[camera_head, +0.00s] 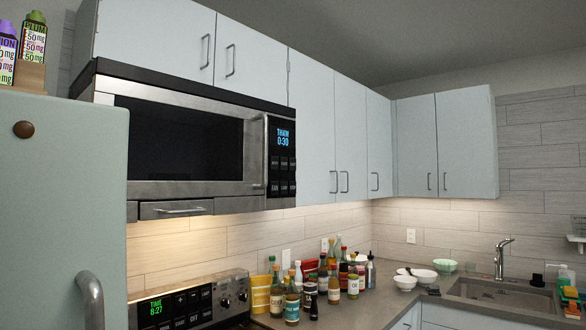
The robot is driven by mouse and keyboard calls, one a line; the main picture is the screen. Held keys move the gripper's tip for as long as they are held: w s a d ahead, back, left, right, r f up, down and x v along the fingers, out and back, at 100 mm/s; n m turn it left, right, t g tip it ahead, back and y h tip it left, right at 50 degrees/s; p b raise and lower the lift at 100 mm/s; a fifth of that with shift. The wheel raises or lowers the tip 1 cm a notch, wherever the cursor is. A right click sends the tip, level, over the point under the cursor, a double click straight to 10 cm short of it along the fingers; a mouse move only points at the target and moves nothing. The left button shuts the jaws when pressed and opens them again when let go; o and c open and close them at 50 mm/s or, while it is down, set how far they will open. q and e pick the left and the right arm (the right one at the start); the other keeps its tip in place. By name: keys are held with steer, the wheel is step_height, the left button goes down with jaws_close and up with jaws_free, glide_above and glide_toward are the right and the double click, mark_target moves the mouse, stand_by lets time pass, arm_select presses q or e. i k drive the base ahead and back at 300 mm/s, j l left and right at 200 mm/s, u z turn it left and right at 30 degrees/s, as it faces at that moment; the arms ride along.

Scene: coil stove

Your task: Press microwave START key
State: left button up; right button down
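The microwave (180,144) is mounted under the wall cabinets at the left, with its dark-windowed door shut and a vertical handle (254,155) at the door's right side. Its control panel (282,158) is a black strip right of the handle. The panel display (283,137) reads "THAW 0:30" in blue. Rows of dark keys (282,175) sit below the display; their labels are too small for me to tell which is START. Neither of my grippers shows in this view.
A pale green fridge (70,190) stands at the near left, with bottles on top. Below the microwave is a stove panel (190,302) showing "TIME 8:27". Several bottles (292,300) crowd the counter (375,298). Bowls (405,282) and a sink (500,295) are at the right.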

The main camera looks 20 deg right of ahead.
mark_target(292, 161)
steer(key=i+l+u, duration=0.1)
steer(key=l, duration=0.25)
steer(key=i+l+u, duration=0.15)
steer(key=i+l, duration=0.15)
steer(key=i+l+u, duration=0.1)
steer(key=l, duration=0.45)
steer(key=i+l+u, duration=0.1)
steer(key=l, duration=0.3)
steer(key=i+l+u, duration=0.15)
steer(key=l, duration=0.3)
steer(key=i+l+u, duration=0.1)
steer(key=l, duration=0.35)
steer(key=i+l+u, duration=0.1)
steer(key=l, duration=0.35)
steer(key=i+l+u, duration=0.1)
steer(key=l, duration=0.4)
steer(key=i, duration=0.1)
